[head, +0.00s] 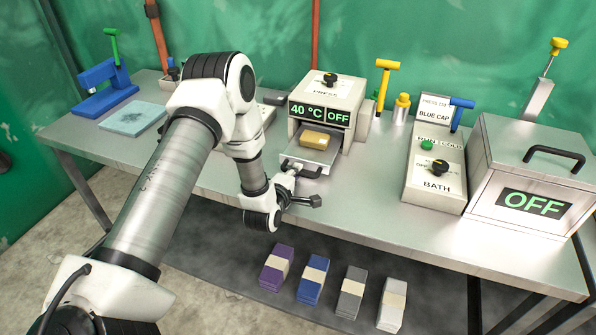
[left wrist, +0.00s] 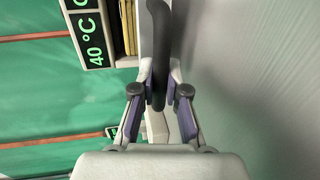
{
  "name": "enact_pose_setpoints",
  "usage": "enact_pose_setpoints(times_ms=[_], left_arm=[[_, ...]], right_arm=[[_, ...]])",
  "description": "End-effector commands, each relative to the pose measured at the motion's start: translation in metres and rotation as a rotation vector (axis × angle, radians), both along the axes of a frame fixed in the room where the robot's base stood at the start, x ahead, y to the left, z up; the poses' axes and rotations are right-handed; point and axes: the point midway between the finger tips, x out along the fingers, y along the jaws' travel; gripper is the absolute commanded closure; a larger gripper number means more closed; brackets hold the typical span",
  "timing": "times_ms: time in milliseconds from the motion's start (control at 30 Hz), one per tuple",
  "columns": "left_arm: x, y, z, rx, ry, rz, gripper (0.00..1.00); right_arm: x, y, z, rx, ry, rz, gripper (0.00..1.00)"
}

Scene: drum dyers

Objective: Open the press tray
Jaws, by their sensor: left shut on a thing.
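The press (head: 330,88) is a grey box on the table, with a display reading 40 °C and OFF. Its tray (head: 318,157) sticks out of the front, with a tan block (head: 314,139) lying on it. My left gripper (head: 294,170) is at the tray's front and shut on its dark handle. In the left wrist view the fingers of my left gripper (left wrist: 160,92) stand on both sides of the black handle bar (left wrist: 159,45). The arm partly hides the handle's left end in the head view. My right gripper is not in view.
Right of the press stand a yellow-handled tool (head: 384,80), a yellow-capped bottle (head: 401,107), the bath control box (head: 435,175) and a lidded metal bath (head: 530,170). Coloured stacks (head: 313,280) lie below the table. The table (head: 365,200) is clear right of the gripper.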

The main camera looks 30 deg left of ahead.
Motion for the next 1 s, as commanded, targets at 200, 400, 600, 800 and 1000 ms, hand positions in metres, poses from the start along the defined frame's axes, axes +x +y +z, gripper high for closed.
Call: enact_pose_setpoints(times_ms=[200, 400, 600, 800, 1000], left_arm=[[-0.028, -0.007, 0.006, 0.002, -0.012, 0.0, 1.0], [-0.031, -0.008, 0.005, 0.001, -0.01, 0.0, 1.0], [-0.031, -0.008, 0.006, 0.002, -0.012, 0.0, 0.61], [-0.031, -0.008, 0.006, 0.002, -0.013, 0.0, 0.61], [-0.038, -0.009, 0.007, 0.002, -0.011, 0.0, 0.61]], right_arm=[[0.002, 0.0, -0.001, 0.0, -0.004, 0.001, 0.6], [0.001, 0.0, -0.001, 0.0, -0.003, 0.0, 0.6], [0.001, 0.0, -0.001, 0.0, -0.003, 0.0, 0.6], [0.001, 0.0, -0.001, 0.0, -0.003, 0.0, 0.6], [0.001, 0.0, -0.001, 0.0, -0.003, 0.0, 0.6]])
